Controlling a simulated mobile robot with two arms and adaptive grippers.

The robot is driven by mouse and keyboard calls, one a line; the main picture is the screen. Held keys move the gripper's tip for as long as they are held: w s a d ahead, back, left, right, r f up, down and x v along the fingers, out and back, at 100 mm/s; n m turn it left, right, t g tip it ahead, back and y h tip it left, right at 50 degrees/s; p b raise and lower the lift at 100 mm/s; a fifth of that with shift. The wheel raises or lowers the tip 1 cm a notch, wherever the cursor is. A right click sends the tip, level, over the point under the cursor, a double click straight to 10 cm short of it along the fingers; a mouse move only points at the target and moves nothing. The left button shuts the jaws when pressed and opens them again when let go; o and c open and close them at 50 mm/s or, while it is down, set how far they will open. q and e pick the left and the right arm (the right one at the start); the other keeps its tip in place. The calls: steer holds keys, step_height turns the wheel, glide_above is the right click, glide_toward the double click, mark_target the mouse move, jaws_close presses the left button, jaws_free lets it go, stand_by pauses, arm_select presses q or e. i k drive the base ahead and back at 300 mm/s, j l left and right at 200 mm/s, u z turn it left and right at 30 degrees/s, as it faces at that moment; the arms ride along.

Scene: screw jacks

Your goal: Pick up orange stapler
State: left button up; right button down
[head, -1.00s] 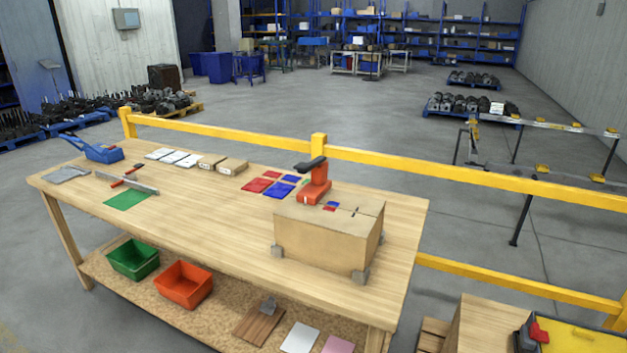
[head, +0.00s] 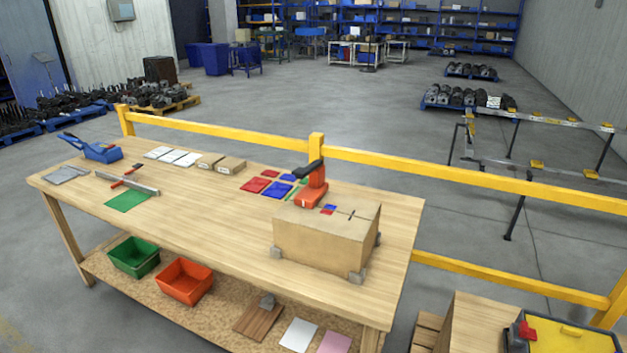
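An orange stapler (head: 314,187) with a black handle stands upright on the wooden workbench (head: 215,225), right at the back left edge of a brown box. Its lower front is close to the box; I cannot tell if they touch. Neither of my grippers shows in the head view.
The brown box (head: 318,248) sits at the bench's right end. Red and blue packets (head: 272,186) lie left of the stapler. A blue tool (head: 95,149) stands at the far left. A yellow rail (head: 420,172) runs behind the bench. Green (head: 133,258) and orange bins (head: 184,281) sit below.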

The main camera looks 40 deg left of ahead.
mark_target(308, 197)
steer(key=i+j, duration=0.15)
steer(key=j, duration=0.2)
steer(key=i+j, duration=0.2)
steer(key=i+j+z, duration=0.1)
steer(key=j, duration=0.35)
steer(key=i+j, duration=0.25)
